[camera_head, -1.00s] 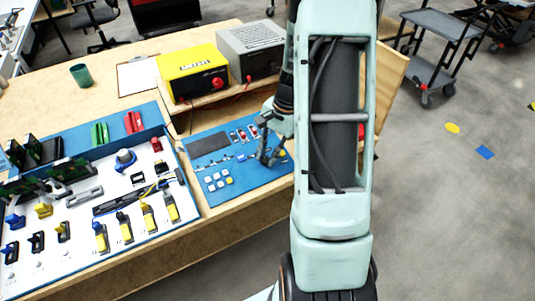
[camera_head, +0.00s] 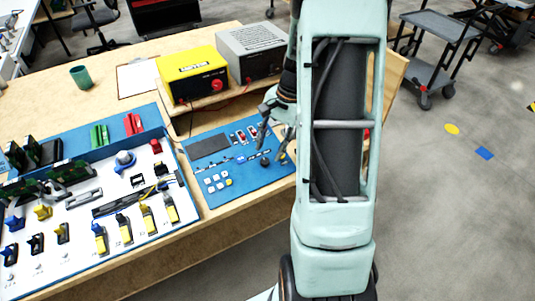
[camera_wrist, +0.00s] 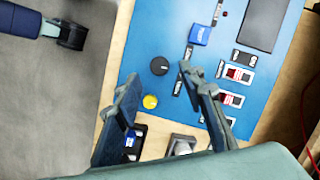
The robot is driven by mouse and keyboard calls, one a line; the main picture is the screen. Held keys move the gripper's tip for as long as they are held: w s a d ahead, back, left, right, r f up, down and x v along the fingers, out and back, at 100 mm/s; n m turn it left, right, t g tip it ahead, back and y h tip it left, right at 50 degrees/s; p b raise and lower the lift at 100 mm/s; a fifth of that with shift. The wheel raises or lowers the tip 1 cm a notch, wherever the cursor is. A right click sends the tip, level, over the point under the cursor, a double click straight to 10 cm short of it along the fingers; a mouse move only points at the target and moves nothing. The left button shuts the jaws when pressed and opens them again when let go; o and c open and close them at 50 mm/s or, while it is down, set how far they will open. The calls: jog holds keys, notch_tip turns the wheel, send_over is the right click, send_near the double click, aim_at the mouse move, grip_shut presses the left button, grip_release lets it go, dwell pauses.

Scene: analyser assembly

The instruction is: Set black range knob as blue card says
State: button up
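The black round knob (camera_wrist: 160,66) sits on the blue panel (camera_wrist: 150,31), just beyond my fingertips in the wrist view. A light mark shows on its top; its setting is too small to read. In the head view the knob (camera_head: 265,162) stands clear below my gripper (camera_head: 273,141). My gripper (camera_wrist: 160,82) is open and empty, its two fingers apart and above the panel.
A yellow round button (camera_wrist: 150,101) is close to the knob. Red-and-white switches (camera_wrist: 239,74) and a dark display plate (camera_wrist: 263,22) are also on the panel. A yellow power box (camera_head: 192,73) and a grey box (camera_head: 252,50) stand behind. A parts tray (camera_head: 130,233) is left.

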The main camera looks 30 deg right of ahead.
jog(key=v, duration=0.8)
jog(key=shift+r, duration=0.1)
